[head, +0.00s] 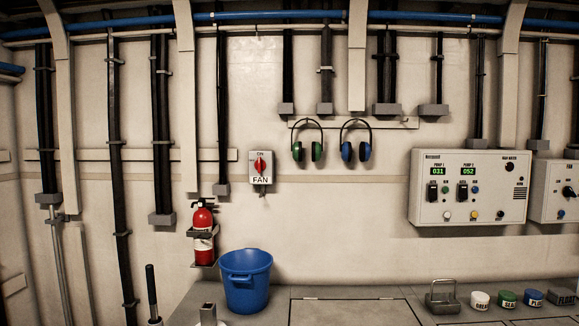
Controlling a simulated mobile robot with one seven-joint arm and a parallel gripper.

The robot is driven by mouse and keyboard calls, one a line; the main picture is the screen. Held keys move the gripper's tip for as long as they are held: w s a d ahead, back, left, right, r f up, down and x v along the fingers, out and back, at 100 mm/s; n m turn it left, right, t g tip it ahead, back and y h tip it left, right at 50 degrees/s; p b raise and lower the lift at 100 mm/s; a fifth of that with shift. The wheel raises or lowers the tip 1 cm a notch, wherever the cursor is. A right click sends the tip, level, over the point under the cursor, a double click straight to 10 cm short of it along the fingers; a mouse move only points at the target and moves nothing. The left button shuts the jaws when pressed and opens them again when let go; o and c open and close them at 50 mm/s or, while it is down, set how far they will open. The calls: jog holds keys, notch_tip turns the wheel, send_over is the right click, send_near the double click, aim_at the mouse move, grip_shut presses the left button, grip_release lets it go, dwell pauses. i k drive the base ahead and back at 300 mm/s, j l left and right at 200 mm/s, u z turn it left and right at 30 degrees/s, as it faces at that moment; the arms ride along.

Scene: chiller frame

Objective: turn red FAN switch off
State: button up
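The red FAN switch (260,164) is a rotary knob on the face of a small grey box (270,181) on the back wall, left of centre. The knob stands about upright, in line with the small ON lettering above it. A white FAN label (260,180) is below the knob. Any OFF marking is too small to make out.
A red fire extinguisher (203,235) hangs lower left of the switch. A blue bucket (246,281) stands below it on the grey bench (350,292). Ear defenders (307,146) hang to the right, with a pump control panel (468,187) farther right. The wall directly around the switch is free.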

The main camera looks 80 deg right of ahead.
aim_at(259, 165)
jog(key=z, duration=2.2)
jog(key=i+j, duration=0.35)
jog(key=j, duration=0.15)
jog(key=i+j, duration=0.35)
jog(key=j, duration=0.15)
jog(key=i+j, duration=0.75)
jog(key=j, duration=0.25)
jog(key=i+l, duration=0.15)
jog(key=i, duration=0.25)
